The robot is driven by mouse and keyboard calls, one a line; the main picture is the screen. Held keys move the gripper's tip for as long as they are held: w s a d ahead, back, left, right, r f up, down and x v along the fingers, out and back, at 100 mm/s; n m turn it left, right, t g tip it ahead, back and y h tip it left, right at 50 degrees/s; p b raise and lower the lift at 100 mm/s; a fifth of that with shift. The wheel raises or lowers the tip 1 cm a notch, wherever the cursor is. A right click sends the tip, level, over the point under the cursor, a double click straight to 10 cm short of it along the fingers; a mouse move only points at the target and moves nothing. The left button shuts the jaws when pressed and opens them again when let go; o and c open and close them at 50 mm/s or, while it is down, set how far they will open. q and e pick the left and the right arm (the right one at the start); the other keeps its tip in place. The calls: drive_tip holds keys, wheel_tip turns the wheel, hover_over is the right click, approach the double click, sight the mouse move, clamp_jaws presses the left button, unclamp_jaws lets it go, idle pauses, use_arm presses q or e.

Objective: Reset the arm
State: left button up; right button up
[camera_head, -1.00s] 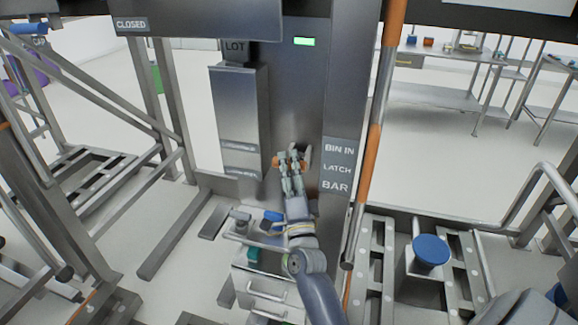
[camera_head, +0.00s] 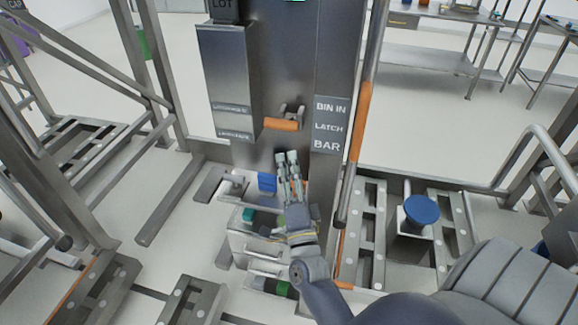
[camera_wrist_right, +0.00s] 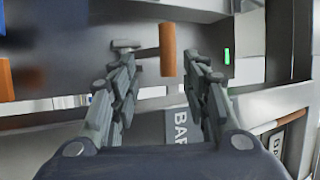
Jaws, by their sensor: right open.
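My right gripper (camera_head: 287,155) is in front of the grey metal column (camera_head: 285,75) in the head view. It is below an orange latch handle (camera_head: 281,124) on that column, and apart from it. In the right wrist view the two fingers (camera_wrist_right: 167,75) are spread with nothing between them. The orange handle (camera_wrist_right: 168,50) shows beyond the fingertips there. My left gripper is not in view.
A sign reading BIN IN LATCH BAR (camera_head: 327,125) is right of the handle. A grey box (camera_head: 229,80) is on the column's left. An orange and grey upright pole (camera_head: 358,130) stands right of my arm.

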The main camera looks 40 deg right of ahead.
idle(0.5)
drive_tip(key=a+f+n+g+y, duration=0.2)
drive_tip(key=a+f+n+y, duration=0.25)
drive_tip(key=f, duration=0.75)
drive_tip(key=a+f+n+g+y, duration=0.25)
drive_tip(key=a+f+n, duration=0.2)
drive_tip(key=f, duration=0.75)
drive_tip(key=s+a+f+n+g+y, duration=0.1)
drive_tip(key=s+a+f+n+g, duration=0.2)
drive_tip(key=f, duration=0.5)
drive_tip(key=s+f+n+g+y, duration=0.2)
drive_tip(key=s+f, duration=0.3)
drive_tip(key=f, duration=0.4)
drive_tip(key=s+a+f+n+g, duration=0.1)
drive_tip(key=s+f+n+g, duration=0.35)
drive_tip(key=s+f, duration=0.9)
drive_tip(key=s+d+f+n+g, duration=0.2)
drive_tip(key=s+f, duration=0.1)
drive_tip(key=s, duration=0.7)
drive_tip(key=s+d+f+n+g, duration=0.2)
drive_tip(key=s+f+g, duration=0.1)
drive_tip(key=s, duration=0.8)
drive_tip(key=shift+f+n+g+h, duration=0.3)
drive_tip(key=shift+f+n+h, duration=0.05)
drive_tip(key=shift+f+h, duration=0.1)
